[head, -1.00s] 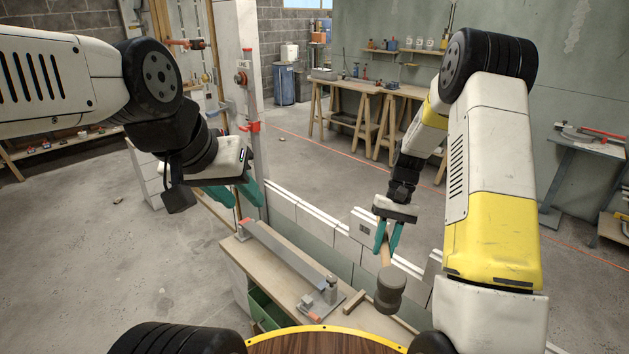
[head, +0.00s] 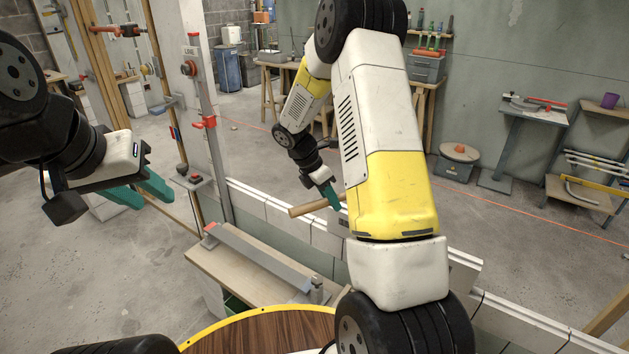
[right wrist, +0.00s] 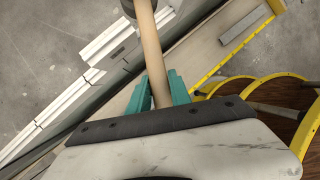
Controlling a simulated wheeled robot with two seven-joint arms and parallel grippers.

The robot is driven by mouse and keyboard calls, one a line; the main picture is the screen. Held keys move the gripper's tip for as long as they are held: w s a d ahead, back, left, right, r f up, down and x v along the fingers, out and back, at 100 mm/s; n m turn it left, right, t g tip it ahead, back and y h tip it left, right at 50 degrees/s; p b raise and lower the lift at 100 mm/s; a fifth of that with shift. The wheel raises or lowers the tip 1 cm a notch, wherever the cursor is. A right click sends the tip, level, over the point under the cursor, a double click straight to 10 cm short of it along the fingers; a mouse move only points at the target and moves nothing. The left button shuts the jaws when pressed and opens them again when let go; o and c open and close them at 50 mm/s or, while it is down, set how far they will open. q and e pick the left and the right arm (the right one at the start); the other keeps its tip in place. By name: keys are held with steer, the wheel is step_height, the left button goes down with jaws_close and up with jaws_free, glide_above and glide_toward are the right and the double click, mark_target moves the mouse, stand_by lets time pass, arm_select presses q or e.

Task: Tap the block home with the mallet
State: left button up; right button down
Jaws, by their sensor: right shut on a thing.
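My right gripper (head: 329,194) is shut on the wooden handle of the mallet (head: 306,208), above the row of white blocks. In the right wrist view the mallet handle (right wrist: 149,55) runs up between the teal fingers, and the grey head is partly cut off at the top edge. A white block (right wrist: 108,40) with a small grey mark lies left of the handle there and looks offset from the row. My left gripper (head: 156,197) is open and empty, away at the left.
The low wall of white blocks (head: 285,220) runs diagonally across the middle. A workbench (head: 215,262) with a long grey bar (head: 262,257) stands in front of it.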

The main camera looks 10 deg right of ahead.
steer(key=shift+w+f+n+t, duration=0.4)
steer(key=shift+w+f+n, duration=0.05)
steer(key=shift+f+n, duration=0.45)
steer(key=shift+w+f+n+t, duration=0.45)
steer(key=shift+f+n, duration=0.35)
steer(key=shift+n, duration=0.15)
steer(key=shift+w+f+n+t, duration=0.35)
steer(key=shift+w+f+n, duration=0.1)
steer(key=shift+f+n, duration=0.45)
steer(key=shift+a+r, duration=0.1)
steer(key=shift+r, duration=0.1)
steer(key=shift+f, duration=0.15)
stand_by(0.6)
